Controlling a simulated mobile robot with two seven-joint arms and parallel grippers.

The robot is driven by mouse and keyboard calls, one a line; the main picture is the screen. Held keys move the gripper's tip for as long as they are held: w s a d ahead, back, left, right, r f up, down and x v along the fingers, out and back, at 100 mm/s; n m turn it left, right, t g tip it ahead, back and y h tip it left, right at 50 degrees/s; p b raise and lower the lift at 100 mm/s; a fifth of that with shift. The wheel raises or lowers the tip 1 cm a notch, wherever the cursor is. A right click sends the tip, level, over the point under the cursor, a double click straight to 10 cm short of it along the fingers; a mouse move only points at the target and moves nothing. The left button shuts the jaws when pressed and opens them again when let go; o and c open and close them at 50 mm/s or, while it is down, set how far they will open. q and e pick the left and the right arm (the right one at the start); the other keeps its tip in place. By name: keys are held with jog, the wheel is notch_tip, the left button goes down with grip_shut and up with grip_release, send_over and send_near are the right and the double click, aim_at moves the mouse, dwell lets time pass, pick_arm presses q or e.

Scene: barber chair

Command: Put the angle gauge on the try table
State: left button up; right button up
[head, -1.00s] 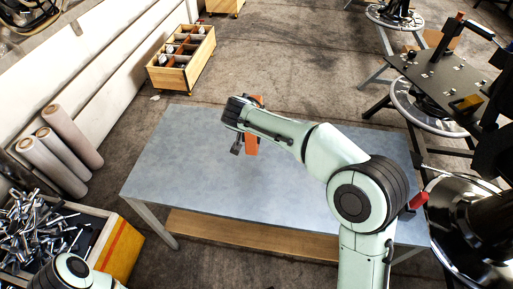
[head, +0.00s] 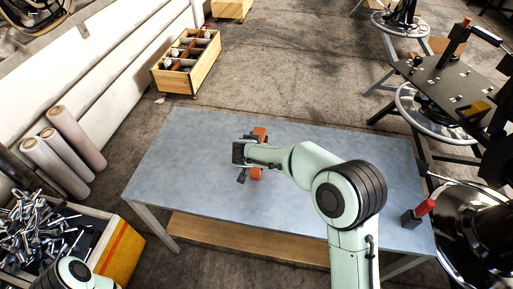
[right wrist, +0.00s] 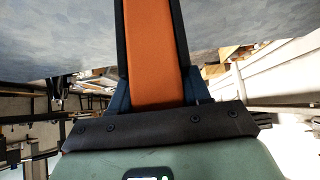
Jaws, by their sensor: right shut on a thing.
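An orange piece with dark parts, apparently the angle gauge (head: 258,134), is in my right gripper (head: 246,174) over the blue-grey table, which I take as the try table (head: 185,150). In the right wrist view the orange face of the gauge (right wrist: 155,50) runs between the two dark fingers of the right gripper (right wrist: 152,20), which is shut on it. The table top (right wrist: 60,30) fills the upper part of that view. I cannot tell whether the gauge touches it. My left gripper is out of view; only part of my left arm shows at the lower left.
A black block with a red handle (head: 424,208) is at the table's right edge. A bin of metal parts (head: 118,250) and several rolls (head: 75,137) are at the left. A divided wooden crate (head: 187,63) stands behind. A dark workbench (head: 450,85) is at the right. Much of the table top is clear.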

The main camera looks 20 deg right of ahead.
jog(key=o, duration=1.2)
jog(key=b+v, duration=0.1)
jog(key=v, duration=1.1)
jog(key=shift+a, duration=0.1)
